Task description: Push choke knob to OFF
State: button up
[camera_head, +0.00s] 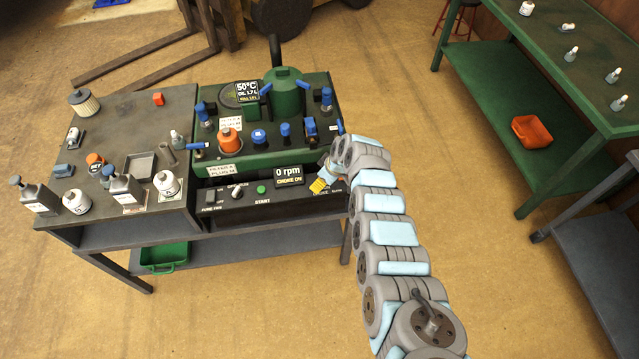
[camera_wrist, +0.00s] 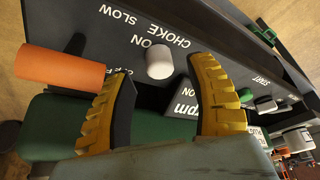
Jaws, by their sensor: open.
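The choke knob (camera_wrist: 159,64) is a pale grey cylinder on the dark control panel, beside the "CHOKE" and "ON" lettering in the wrist view. My gripper (camera_wrist: 160,76) is open, and its two yellow ribbed fingers stand on either side of the knob, apart from it as far as I can tell. Lettering that looks like "OFF" is partly hidden by the left finger. In the head view my gripper (camera_head: 318,185) is at the right end of the control panel (camera_head: 237,208) and hides the knob. The display (camera_head: 289,175) reads "0 rpm" and "CHOKE ON".
An orange cylinder (camera_wrist: 58,68) lies close to the left finger in the wrist view. A green start button (camera_head: 261,189) and a switch sit left on the panel. The green engine block (camera_head: 284,95) with blue knobs stands behind. Bottles and parts crowd the left bench (camera_head: 118,105).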

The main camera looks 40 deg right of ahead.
jog(key=shift+b+x, duration=0.65)
jog(key=shift+x, duration=0.45)
jog(key=shift+w+f, duration=0.1)
jog(key=shift+f, duration=0.05)
jog(key=shift+c, duration=0.3)
